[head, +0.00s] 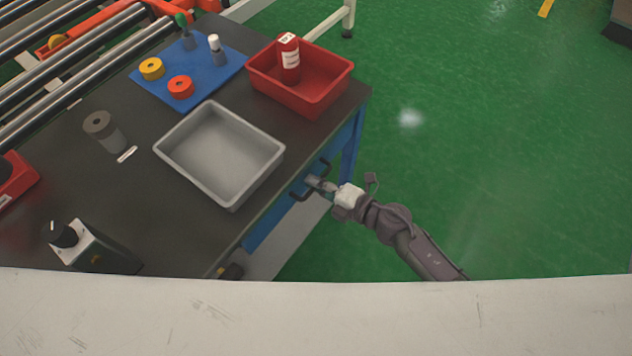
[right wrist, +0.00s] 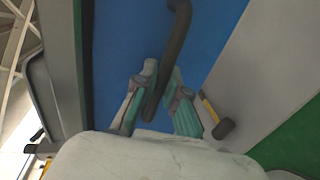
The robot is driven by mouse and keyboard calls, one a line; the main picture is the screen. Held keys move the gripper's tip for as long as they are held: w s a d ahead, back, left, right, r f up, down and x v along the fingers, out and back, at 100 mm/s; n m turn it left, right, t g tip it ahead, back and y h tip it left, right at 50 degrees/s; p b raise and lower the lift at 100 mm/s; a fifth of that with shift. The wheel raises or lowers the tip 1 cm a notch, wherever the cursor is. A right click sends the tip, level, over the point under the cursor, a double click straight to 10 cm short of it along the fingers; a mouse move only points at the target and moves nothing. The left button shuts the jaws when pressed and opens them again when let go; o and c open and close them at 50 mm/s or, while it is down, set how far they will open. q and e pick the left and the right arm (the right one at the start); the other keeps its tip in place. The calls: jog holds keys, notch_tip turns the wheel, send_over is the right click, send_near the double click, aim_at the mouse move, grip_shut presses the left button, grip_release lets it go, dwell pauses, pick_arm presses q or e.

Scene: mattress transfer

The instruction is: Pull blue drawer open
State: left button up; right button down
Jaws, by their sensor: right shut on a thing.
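The blue drawer (head: 267,224) is in the side of the dark-topped workbench, below its right edge. Its blue front (right wrist: 119,40) fills much of the right wrist view. A black bar handle (right wrist: 178,40) stands out from the front; its dark ends also show in the head view (head: 324,168). My right gripper (head: 316,182) reaches in from the right at the handle. In the right wrist view its two teal-and-grey fingers (right wrist: 161,85) are on either side of the bar, shut on it. How far the drawer stands out is hard to tell. My left gripper is not in view.
On the bench top (head: 165,200) stand a grey tray (head: 262,170), a red bin (head: 330,90) holding a red bottle (head: 289,62), and a blue mat (head: 212,75) with small parts. Green floor (head: 510,170) is clear to the right. A roller conveyor (head: 60,65) is at upper left.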

jog(key=shift+d, duration=0.1)
jog(key=f+v, duration=0.2)
jog(key=v, duration=1.1)
jog(key=d+f+b+v, duration=0.1)
jog(key=f+v, duration=0.2)
jog(key=v, duration=0.9)
jog(key=shift+s+d, duration=0.3)
jog(key=shift+s, duration=0.25)
jog(key=shift+f, duration=0.1)
jog(key=c, duration=1.2)
grip_release()
jog(key=v, duration=1.2)
